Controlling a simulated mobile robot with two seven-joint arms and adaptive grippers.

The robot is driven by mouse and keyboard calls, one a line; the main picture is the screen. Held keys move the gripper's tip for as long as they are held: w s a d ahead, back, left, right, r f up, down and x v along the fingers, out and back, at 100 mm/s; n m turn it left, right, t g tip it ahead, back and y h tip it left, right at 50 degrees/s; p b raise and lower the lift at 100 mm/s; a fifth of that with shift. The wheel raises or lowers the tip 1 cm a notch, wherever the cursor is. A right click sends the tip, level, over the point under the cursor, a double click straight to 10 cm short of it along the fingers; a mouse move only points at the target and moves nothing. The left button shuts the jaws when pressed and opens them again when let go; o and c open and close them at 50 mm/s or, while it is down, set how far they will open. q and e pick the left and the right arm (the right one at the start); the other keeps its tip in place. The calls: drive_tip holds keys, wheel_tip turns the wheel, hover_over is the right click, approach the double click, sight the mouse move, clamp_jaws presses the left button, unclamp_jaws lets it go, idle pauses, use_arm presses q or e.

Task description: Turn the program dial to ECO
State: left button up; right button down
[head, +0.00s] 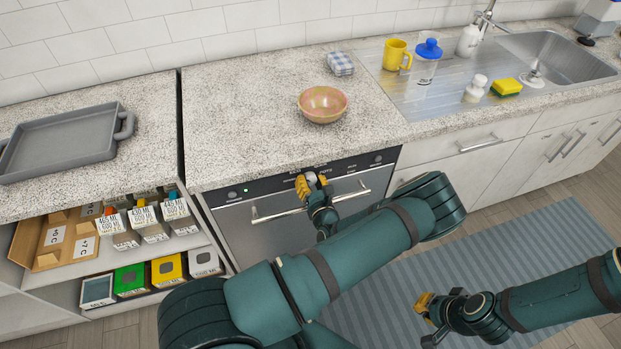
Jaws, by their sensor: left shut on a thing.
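The dishwasher (268,232) is built in under the counter, with a dark control panel (347,168) along its top edge. The program dial (311,177) is a small pale knob near the middle of that panel. My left gripper (312,182) is at the panel with its yellow fingertips on either side of the dial, shut on it. The fingers partly cover the dial, and its pointer cannot be made out. The panel lettering is too small to read. My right gripper (425,303) is low at the right, over the mat, away from the panel; its opening is unclear.
The dishwasher handle (275,214) runs just below the panel, behind my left gripper. A bowl (323,104) stands on the counter above. Open shelves with boxes (130,279) are at left. A striped mat (545,240) covers the floor.

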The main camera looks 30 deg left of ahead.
use_arm(q)
drive_tip(key=shift+m, duration=0.6)
drive_tip(key=o, duration=1.2)
drive_tip(key=v, duration=1.2)
